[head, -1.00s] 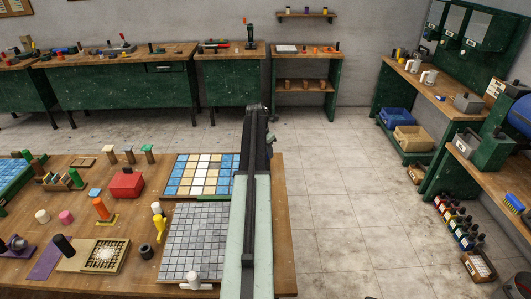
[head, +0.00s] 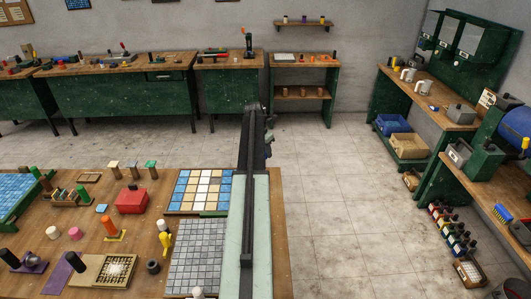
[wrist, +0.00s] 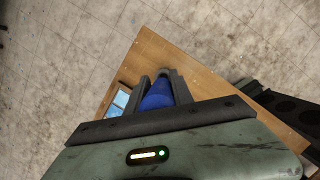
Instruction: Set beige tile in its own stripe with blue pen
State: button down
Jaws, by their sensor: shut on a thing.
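In the head view my arm runs straight ahead, and the pen cannot be made out there. A blue corner of a panel also shows in the wrist view (wrist: 121,99). I cannot single out a loose beige tile.
A grey tile sheet (head: 195,255) lies nearer on the wooden table (head: 120,240). Open floor (head: 330,200) lies right of the table.

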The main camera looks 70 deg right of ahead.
jog(key=shift+r+p, duration=2.95)
jog(key=shift+r, duration=0.05)
jog(key=shift+f, duration=0.1)
